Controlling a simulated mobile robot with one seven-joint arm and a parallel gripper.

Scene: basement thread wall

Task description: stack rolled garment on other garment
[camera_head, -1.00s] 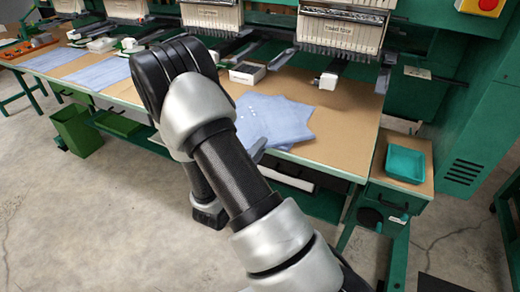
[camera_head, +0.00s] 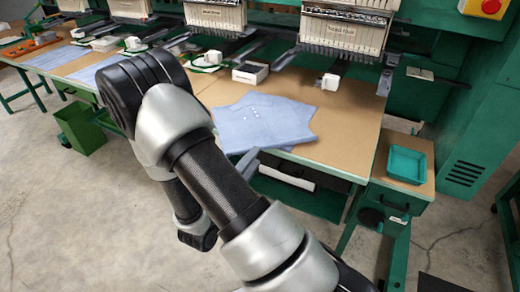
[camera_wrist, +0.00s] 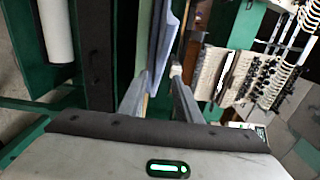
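A light blue garment (camera_head: 265,122) lies flat on the brown table near its front edge. Its edge also shows in the wrist view (camera_wrist: 163,45), seen side-on. My gripper (camera_wrist: 158,100) is open, with its two fingers apart on either side of the garment's edge; I cannot tell whether they touch it. In the head view a grey finger of my gripper (camera_head: 248,162) shows at the garment's front edge; my arm hides the rest of the gripper. More blue cloth (camera_head: 55,57) lies flat on the table farther left. I cannot make out a rolled garment.
Embroidery machine heads (camera_head: 345,30) stand along the table's back. A small open box (camera_head: 250,72) sits behind the garment. A teal tray (camera_head: 406,164) is on a side stand at right. A white bar (camera_head: 287,178) is under the table. Bare table (camera_head: 345,125) lies right of the garment.

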